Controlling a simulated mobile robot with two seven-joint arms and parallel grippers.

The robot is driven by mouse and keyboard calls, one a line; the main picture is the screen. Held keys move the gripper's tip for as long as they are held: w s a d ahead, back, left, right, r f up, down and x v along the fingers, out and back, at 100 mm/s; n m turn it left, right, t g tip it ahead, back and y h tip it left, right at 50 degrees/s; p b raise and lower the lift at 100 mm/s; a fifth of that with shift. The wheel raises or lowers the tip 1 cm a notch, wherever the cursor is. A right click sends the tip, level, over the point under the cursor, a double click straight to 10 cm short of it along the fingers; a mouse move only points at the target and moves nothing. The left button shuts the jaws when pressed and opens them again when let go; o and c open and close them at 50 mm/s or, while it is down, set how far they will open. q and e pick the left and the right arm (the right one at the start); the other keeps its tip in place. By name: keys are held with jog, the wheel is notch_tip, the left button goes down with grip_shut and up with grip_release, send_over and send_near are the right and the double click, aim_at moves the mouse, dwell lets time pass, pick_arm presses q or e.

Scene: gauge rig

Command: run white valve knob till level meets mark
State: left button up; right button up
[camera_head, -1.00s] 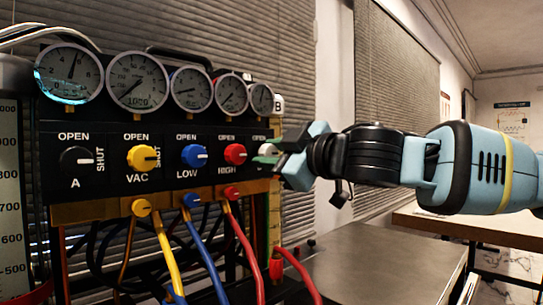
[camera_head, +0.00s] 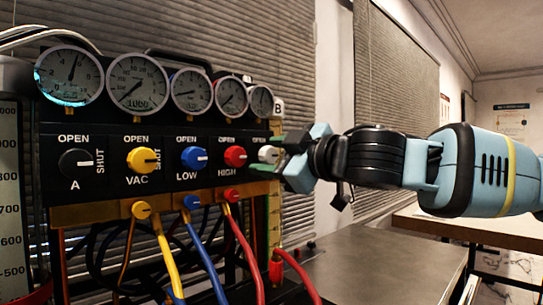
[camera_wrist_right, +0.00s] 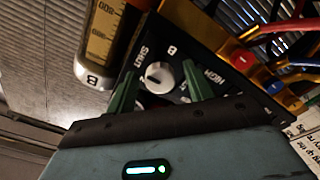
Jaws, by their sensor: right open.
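The white valve knob (camera_head: 268,154) is at the right end of the black panel's knob row. It also shows in the right wrist view (camera_wrist_right: 158,77), with "SHUT" and "B" printed near it. My right gripper (camera_head: 279,155) is open in front of the knob. In the wrist view its two green fingers (camera_wrist_right: 160,88) stand on either side of the knob, with a visible gap; contact is not evident. A scaled column marked B (camera_wrist_right: 103,38) stands beside the panel, amber-tinted; I cannot make out its liquid level or a mark. My left gripper is out of view.
Black (camera_head: 76,162), yellow (camera_head: 143,159), blue (camera_head: 194,157) and red (camera_head: 235,156) knobs sit left of the white one, below several round gauges. Coloured hoses hang beneath. Another scaled column (camera_head: 10,200) stands at far left. A grey tabletop (camera_head: 385,262) is clear at lower right.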

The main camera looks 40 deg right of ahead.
jog(key=s+p, duration=0.1)
jog(key=s, duration=0.6)
jog(key=shift+s+d, duration=0.25)
jog(key=shift+s, duration=0.05)
jog(key=shift+r, duration=0.1)
dwell(0.5)
